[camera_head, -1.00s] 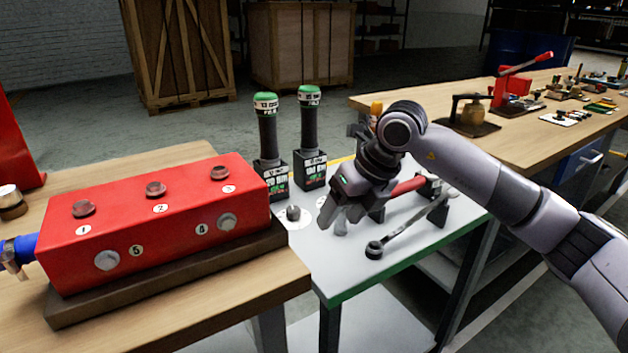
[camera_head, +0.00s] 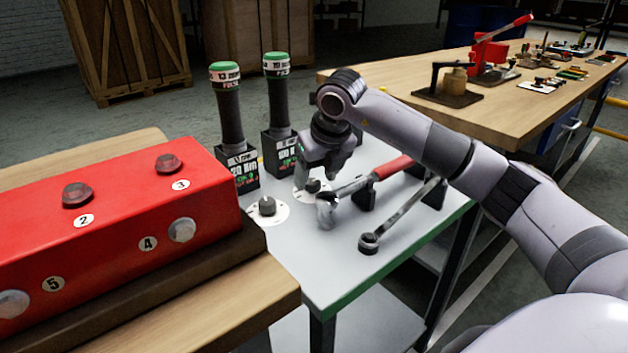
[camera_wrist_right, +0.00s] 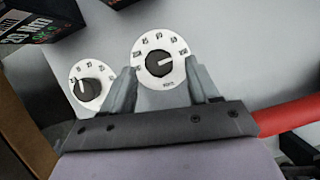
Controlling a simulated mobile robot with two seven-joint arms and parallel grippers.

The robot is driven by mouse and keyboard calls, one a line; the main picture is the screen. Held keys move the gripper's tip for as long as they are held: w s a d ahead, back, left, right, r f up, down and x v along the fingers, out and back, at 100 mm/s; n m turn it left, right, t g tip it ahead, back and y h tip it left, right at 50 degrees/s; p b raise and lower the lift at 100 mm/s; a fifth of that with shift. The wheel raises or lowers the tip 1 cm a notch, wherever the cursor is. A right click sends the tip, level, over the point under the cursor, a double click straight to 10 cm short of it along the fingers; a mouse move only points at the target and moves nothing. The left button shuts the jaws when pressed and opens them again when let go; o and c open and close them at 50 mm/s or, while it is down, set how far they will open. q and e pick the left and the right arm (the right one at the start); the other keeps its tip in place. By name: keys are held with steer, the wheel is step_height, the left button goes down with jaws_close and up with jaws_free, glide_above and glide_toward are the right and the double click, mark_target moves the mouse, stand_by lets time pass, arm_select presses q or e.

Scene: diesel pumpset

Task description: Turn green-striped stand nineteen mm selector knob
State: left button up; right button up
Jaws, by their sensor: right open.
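Two dark selector knobs on white dials sit on the grey stand top (camera_head: 318,262) with its green front edge. The nearer-left knob (camera_head: 267,206) stands clear; it also shows in the wrist view (camera_wrist_right: 87,88). The other knob (camera_head: 313,186) sits in front of the right-hand green-capped tool (camera_head: 277,100); in the wrist view this knob (camera_wrist_right: 158,63) lies between my fingers. My right gripper (camera_head: 312,172) is open, pointing down over it, one finger on each side of the dial, without clear contact. The tool labels are too small to read surely. My left gripper is out of view.
A second green-capped tool (camera_head: 230,110) stands at left. A red bolted block (camera_head: 120,215) stands on the wooden bench at left. The stand's front is clear.

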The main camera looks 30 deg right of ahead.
steer(key=shift+x, duration=0.85)
steer(key=c, duration=1)
steer(key=shift+c, duration=0.2)
